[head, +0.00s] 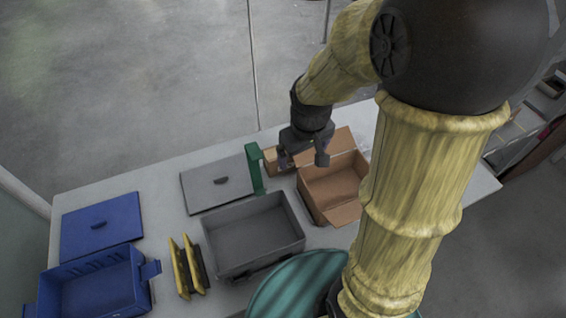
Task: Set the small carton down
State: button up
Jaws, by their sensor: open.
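My gripper (303,160) is open, pointing down above the back of the table, near the back left corner of the open cardboard box. A small brown carton (271,161) shows just left of my gripper, beside a green upright piece. My gripper's left finger overlaps the carton's right side in this view, so part of it is hidden. I cannot tell whether the finger touches it. The carton appears to rest on the table, outside the larger box.
The open cardboard box (328,188) has raised flaps. The green upright piece (256,168) stands by a grey lid (217,182). A grey bin (252,270), yellow-and-black pieces (187,266), a blue bin (95,288) and a blue lid (101,225) occupy the table (160,190).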

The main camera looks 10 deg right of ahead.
jog(key=w+a+f+n+h+b, duration=0.2)
jog(key=w+f+n+b, duration=0.6)
jog(key=w, duration=0.6)
jog(key=w+a+f+n+g+h+b, duration=0.1)
jog(key=w+a+f+n+h+b, duration=0.1)
jog(key=w+f+n+b, duration=0.7)
jog(key=w+a+f, duration=0.1)
jog(key=w+f, duration=0.2)
jog(key=w, duration=0.2)
jog(key=shift+w+a+f, duration=0.15)
jog(key=shift+w+f, duration=0.15)
jog(key=shift+f, duration=0.05)
jog(key=x, duration=1.1)
jog(key=shift+s+f+p, duration=0.15)
jog(key=shift+f+p, duration=0.2)
jog(key=shift+d+f, duration=0.25)
jog(key=x, duration=0.3)
jog(key=p+x, duration=0.1)
jog(key=x, duration=0.1)
jog(key=shift+s+a+f, duration=0.1)
jog(key=shift+s+a, duration=0.1)
jog(key=shift+s, duration=0.1)
jog(key=shift+f, duration=0.1)
